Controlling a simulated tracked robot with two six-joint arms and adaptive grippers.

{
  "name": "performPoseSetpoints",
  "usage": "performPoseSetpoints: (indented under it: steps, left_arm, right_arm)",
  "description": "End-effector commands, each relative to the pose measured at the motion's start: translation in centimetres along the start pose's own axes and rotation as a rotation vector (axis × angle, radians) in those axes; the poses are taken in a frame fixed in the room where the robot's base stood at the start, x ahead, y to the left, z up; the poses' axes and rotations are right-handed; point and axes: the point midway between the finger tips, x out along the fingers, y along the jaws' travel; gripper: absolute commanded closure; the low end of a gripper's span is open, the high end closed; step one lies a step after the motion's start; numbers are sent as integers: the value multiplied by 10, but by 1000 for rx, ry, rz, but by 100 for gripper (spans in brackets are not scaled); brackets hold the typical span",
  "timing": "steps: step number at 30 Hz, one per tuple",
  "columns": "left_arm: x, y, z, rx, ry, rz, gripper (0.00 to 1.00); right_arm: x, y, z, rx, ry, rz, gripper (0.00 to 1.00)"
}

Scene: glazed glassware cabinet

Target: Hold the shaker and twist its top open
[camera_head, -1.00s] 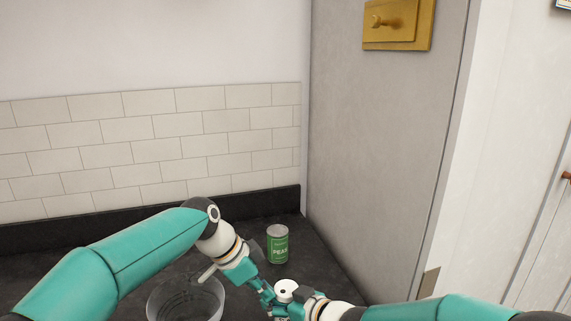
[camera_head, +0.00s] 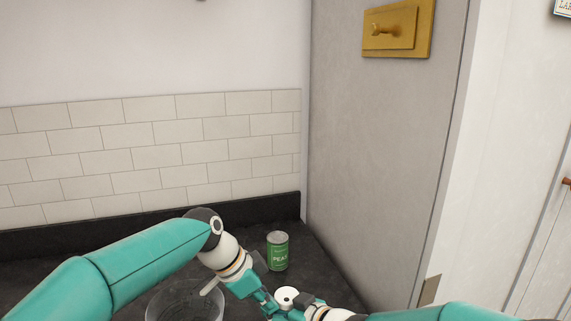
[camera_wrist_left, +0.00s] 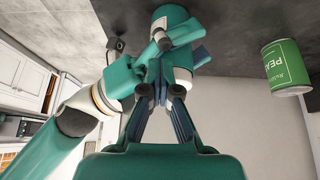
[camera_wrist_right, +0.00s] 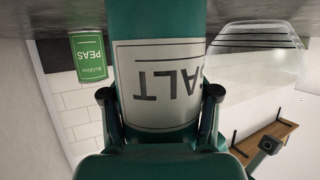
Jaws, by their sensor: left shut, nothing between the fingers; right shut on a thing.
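The shaker is a green cylinder with a white label (camera_wrist_right: 160,85) reading SALT, upside down in the right wrist view. Its round white top (camera_head: 287,294) shows in the head view, low in the picture. My right gripper (camera_wrist_right: 161,98) is shut around the shaker's body, one finger on each side. My left gripper (camera_head: 267,304) is close to the left of the top in the head view. In the left wrist view its fingers (camera_wrist_left: 165,92) are together with nothing between them, beside the shaker. Whether they touch the top cannot be told.
A green can of peas (camera_head: 277,251) stands on the dark counter just behind the shaker. A clear bowl (camera_head: 160,307) stands to the left, partly under my left arm, with a pale rod (camera_head: 209,287) near its rim. A grey side wall (camera_head: 375,170) bounds the right.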

Motion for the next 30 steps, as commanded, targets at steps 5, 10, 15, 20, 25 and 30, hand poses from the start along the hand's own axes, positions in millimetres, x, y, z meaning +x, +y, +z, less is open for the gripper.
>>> performPoseSetpoints:
  steps: [5,10,15,20,25,30]
  left_arm:
    - [-1,1,0,1,7,-2,100]
    - [-3,2,4,0,6,-3,100]
    - [-6,2,3,1,5,-3,100]
    - [-20,2,-4,1,5,-4,100]
    - [-38,2,-14,2,4,-4,100]
    - [-52,2,-21,0,3,-2,100]
  right_arm:
    - [1,-5,-1,-8,2,-9,85]
    - [1,-4,-1,-7,2,-8,85]
    - [0,-2,-1,-5,1,-5,85]
    - [0,-2,-1,-3,1,-3,85]
    - [0,-1,-1,-3,1,-3,85]
    - [0,-1,-1,-2,1,-2,85]
